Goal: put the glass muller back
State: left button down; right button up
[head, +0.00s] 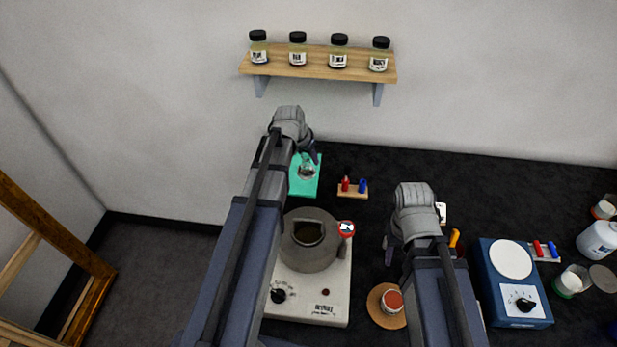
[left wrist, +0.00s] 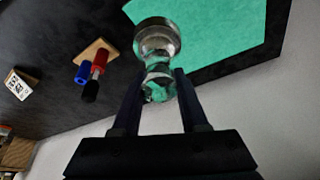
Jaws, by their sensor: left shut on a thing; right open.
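The glass muller (head: 306,172) is a clear piece with a round flat base and a narrower grip. It shows over the green mat (head: 303,189) in the head view, small and partly hidden by my arm. In the left wrist view the muller (left wrist: 157,42) is between the fingers of my left gripper (left wrist: 156,82), which is shut on its grip. The green mat (left wrist: 232,38) lies behind it there. I cannot tell whether its base touches the mat. My right gripper (head: 389,247) is open, near the middle of the table, partly hidden by its own arm.
A small wooden rack (head: 352,193) with a red and a blue marker stands right of the mat. A white hotplate (head: 315,306) with a grey pot (head: 311,258) is in front. A blue device (head: 514,283) is at right. A shelf (head: 318,70) with several jars hangs above.

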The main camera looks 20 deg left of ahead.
aim_at(303, 159)
pick_arm(q)
notch_tip(303, 159, down, 2)
jog(key=shift+f+b, duration=0.1)
jog(key=shift+b, duration=0.35)
pick_arm(e)
notch_tip(303, 159, down, 2)
jog(key=shift+f, duration=0.1)
pick_arm(q)
notch_tip(303, 159, down, 4)
jog(key=b, duration=0.3)
jog(key=shift+b, duration=0.35)
pick_arm(e)
notch_tip(303, 159, down, 4)
jog(key=shift+r, duration=0.2)
pick_arm(q)
jog(key=shift+r, duration=0.2)
jog(key=shift+f, duration=0.15)
pick_arm(e)
jog(key=shift+f, duration=0.15)
pick_arm(q)
jog(key=shift+c, duration=2.2)
grip_release()
jog(key=p+v, duration=1.1)
jog(key=v, duration=0.1)
jog(key=shift+s+r, duration=0.1)
jog(key=shift+r, duration=0.1)
pick_arm(e)
notch_tip(303, 159, up, 11)
jog(key=shift+r, duration=0.2)
